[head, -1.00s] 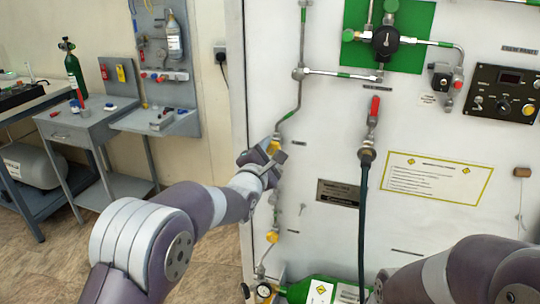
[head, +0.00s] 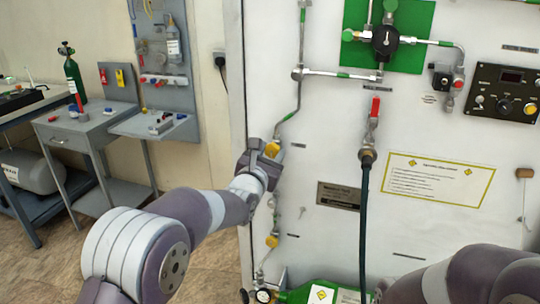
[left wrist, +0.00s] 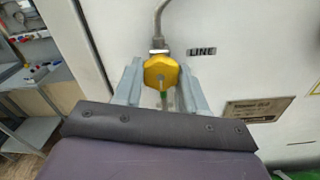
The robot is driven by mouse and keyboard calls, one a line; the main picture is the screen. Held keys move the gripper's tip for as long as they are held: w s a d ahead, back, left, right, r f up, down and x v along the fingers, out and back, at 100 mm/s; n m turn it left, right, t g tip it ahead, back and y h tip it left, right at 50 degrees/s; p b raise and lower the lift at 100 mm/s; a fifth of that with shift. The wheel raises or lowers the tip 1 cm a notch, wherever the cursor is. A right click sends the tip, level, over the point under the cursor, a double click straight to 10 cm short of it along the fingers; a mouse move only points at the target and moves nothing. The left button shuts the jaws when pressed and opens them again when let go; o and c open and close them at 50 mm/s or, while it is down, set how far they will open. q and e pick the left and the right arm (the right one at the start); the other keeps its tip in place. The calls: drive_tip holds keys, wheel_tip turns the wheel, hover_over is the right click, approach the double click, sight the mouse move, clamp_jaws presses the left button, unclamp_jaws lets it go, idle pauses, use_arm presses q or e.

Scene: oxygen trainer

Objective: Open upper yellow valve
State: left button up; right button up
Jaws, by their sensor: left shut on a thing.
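The upper yellow valve (head: 272,148) is a knob on the thin pipe at the left edge of the white panel. In the left wrist view the yellow valve (left wrist: 161,70) sits between my two fingers, under a metal pipe fitting. My left gripper (head: 267,158) is shut on it and partly hides it in the head view. My right arm shows at the lower right of the head view, but its gripper is out of view.
A lower yellow valve (head: 272,241) is on the same pipe line below. A red-handled valve (head: 375,107) with a dark hose (head: 363,220) is to the right. A green cylinder (head: 325,293) lies at the panel's foot. A grey cart (head: 85,125) stands left.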

use_arm(q)
drive_tip(key=shift+f, duration=0.1)
idle(0.4)
drive_tip(key=o, duration=1.1)
drive_tip(key=shift+c, duration=0.2)
drive_tip(key=shift+s, duration=0.1)
drive_tip(key=v, duration=1.2)
drive_tip(key=shift+s, duration=0.25)
drive_tip(key=shift+a, duration=0.1)
